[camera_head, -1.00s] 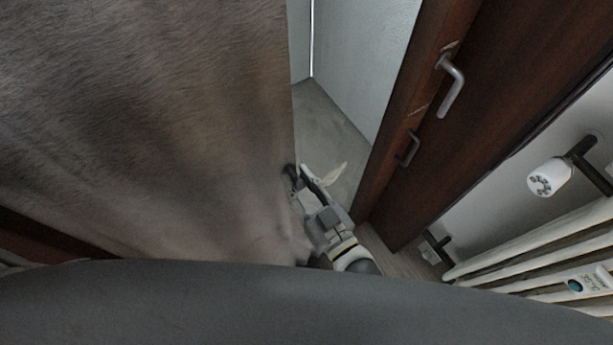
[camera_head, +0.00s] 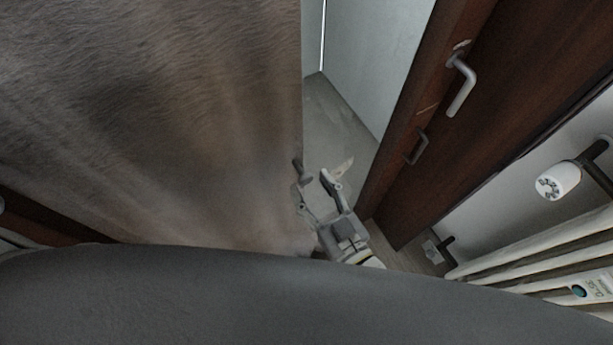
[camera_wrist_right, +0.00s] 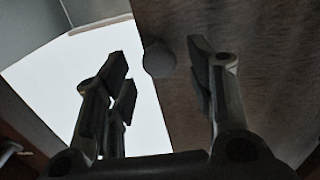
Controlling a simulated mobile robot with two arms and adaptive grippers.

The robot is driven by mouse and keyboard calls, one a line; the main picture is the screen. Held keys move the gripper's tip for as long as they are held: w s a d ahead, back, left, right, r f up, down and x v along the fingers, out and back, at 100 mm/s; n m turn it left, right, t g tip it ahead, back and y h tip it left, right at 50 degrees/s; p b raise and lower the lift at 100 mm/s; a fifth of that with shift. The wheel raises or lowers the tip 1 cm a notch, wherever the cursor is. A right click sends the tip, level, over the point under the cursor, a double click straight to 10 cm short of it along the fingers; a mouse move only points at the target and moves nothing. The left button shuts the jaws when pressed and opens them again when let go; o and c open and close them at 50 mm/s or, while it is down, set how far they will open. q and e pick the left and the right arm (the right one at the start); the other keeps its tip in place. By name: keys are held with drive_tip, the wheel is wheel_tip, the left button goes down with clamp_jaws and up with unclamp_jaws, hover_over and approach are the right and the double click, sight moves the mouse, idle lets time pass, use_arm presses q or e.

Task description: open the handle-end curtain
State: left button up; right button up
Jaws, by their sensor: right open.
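The grey-brown curtain (camera_head: 160,110) hangs across the left half of the head view, with its straight free edge near the middle. My right gripper (camera_head: 315,176) is open at the lower part of that edge. In the right wrist view, the fingers of my right gripper (camera_wrist_right: 160,58) stand apart. The curtain (camera_wrist_right: 250,60) fills the right side there, behind one finger. A small rounded grey knob (camera_wrist_right: 158,58) shows at the curtain's edge, between the fingertips. I cannot tell whether a finger touches it. My left gripper is not in view.
A dark brown door (camera_head: 490,110) with a metal lever handle (camera_head: 462,85) stands open to the right of the gap. A radiator (camera_head: 545,250) with a white valve knob (camera_head: 558,181) is at the far right. Grey floor (camera_head: 335,125) shows in the gap.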

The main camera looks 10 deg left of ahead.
drive_tip(key=v, duration=0.8)
drive_tip(key=shift+s+d, duration=0.25)
drive_tip(key=shift+s, duration=0.05)
drive_tip(key=d+f+m+g+h+b, duration=0.15)
drive_tip(key=d+f, duration=0.25)
drive_tip(key=f, duration=0.7)
drive_tip(key=s+d+f+g+h+b, duration=0.1)
drive_tip(key=d+f+g+h, duration=0.2)
drive_tip(key=f, duration=0.8)
drive_tip(key=d+f+m+g+h+b, duration=0.1)
drive_tip(key=d+f+h, duration=0.3)
drive_tip(key=f, duration=0.7)
drive_tip(key=s+d+f+m+g+h+b, duration=0.1)
drive_tip(key=s+d+f+g, duration=0.3)
drive_tip(key=s+f, duration=0.5)
drive_tip(key=s+d+f+m+g+h+b, duration=0.1)
drive_tip(key=s+d+f+g, duration=0.2)
drive_tip(key=s+d+f, duration=0.3)
drive_tip(key=s+f, duration=0.3)
drive_tip(key=f, duration=0.1)
drive_tip(key=shift+f+g, duration=0.3)
drive_tip(key=shift+g, duration=0.05)
